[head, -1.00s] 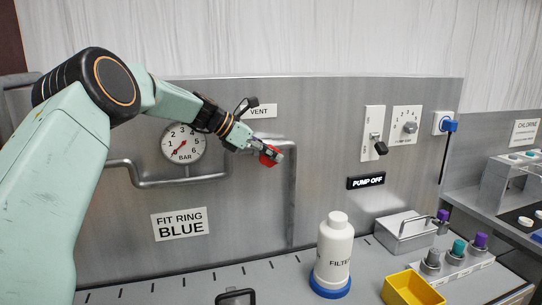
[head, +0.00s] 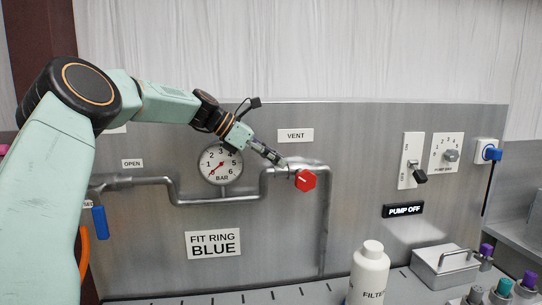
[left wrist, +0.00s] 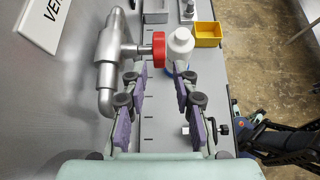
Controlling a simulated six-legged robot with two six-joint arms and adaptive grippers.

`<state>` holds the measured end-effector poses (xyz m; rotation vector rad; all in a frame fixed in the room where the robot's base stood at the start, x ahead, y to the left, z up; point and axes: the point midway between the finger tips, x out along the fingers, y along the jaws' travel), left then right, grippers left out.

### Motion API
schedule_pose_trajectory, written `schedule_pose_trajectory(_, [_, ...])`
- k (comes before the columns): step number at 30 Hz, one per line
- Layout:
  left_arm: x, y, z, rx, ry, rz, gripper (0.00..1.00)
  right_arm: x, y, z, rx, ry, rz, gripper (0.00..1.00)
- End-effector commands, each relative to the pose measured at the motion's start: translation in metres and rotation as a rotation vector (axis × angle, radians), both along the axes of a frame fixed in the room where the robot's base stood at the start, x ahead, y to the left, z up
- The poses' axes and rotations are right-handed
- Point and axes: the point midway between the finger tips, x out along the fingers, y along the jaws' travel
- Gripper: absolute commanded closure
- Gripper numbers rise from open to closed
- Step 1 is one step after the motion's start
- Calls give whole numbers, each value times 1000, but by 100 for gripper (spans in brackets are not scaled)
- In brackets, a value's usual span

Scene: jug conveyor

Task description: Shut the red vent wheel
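The red vent wheel (head: 305,181) is a small faceted knob with a pale mark. It sits on a grey pipe below the VENT label (head: 295,135). In the left wrist view the wheel (left wrist: 158,50) is edge-on at the end of a metal stem. My left gripper (head: 283,162) is just left of and above the wheel in the head view. In the left wrist view its fingers (left wrist: 156,78) are spread apart with nothing between them, and the wheel lies just beyond the tips. Contact is not visible. My right gripper cannot be made out.
A pressure gauge (head: 221,163) and grey pipework (head: 240,200) are on the panel near my left arm. A white filter bottle (head: 367,275) stands on the bench below right.

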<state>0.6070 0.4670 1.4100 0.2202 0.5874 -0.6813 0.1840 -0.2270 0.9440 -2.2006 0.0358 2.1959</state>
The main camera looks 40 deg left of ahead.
Motion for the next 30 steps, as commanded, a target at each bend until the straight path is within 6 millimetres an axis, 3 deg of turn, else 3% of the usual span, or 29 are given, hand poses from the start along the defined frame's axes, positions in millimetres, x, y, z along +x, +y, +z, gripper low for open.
schedule_pose_trajectory(6, [-8,7,8,0,0,1,72,0,0,0,0,0,0,60])
schedule_pose_trajectory(17, [-8,7,3,0,1,1,72,0,0,-4,0,0,0,60])
schedule_pose_trajectory(23, [-11,11,-43,-51,13,13,72,0,0,-36,0,0,0,60])
schedule_pose_trajectory(30, [-9,-1,-88,-259,-79,11,72,0,0,-83,0,0,0,60])
